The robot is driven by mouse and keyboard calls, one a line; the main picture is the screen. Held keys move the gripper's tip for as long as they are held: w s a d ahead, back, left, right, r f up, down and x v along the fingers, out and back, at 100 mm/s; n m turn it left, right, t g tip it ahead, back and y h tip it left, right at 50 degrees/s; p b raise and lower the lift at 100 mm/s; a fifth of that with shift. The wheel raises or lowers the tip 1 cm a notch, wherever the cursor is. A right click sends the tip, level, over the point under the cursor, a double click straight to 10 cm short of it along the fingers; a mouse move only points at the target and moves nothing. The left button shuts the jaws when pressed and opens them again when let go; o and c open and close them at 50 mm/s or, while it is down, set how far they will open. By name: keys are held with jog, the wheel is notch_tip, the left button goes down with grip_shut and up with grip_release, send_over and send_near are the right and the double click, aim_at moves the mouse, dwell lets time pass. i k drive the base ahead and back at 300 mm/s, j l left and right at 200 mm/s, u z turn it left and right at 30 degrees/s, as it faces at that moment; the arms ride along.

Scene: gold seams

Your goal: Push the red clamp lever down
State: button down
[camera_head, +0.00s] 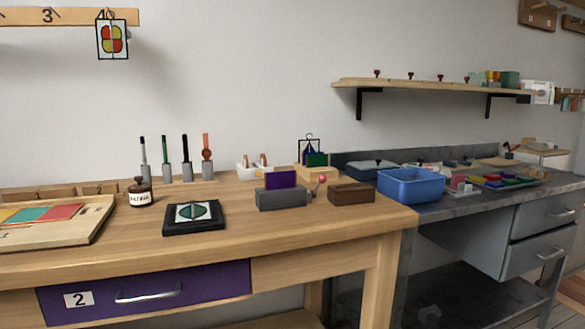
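The red clamp lever (322,179) shows as a small red knob on the wooden workbench. It stands at the right end of a grey clamp block (283,198), with its knob raised above the block's right side. A purple piece (281,179) stands upright in or behind the grey block. A brown wooden block (351,193) sits just right of the lever. The lever's lower part is small and hard to make out. My gripper is not in view.
A black tray (194,230) with a leaf-pattern tile lies left of the clamp. A blue bin (411,185) stands on the grey bench at right. The bench front before the clamp is clear.

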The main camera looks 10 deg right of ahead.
aim_at(323, 178)
jog(key=i+l+u, duration=0.25)
jog(key=l, duration=0.45)
jog(key=l+u, duration=0.25)
jog(key=l, duration=0.45)
jog(key=i+l+u, duration=0.1)
jog(key=l+u, duration=0.15)
jog(key=l, duration=0.5)
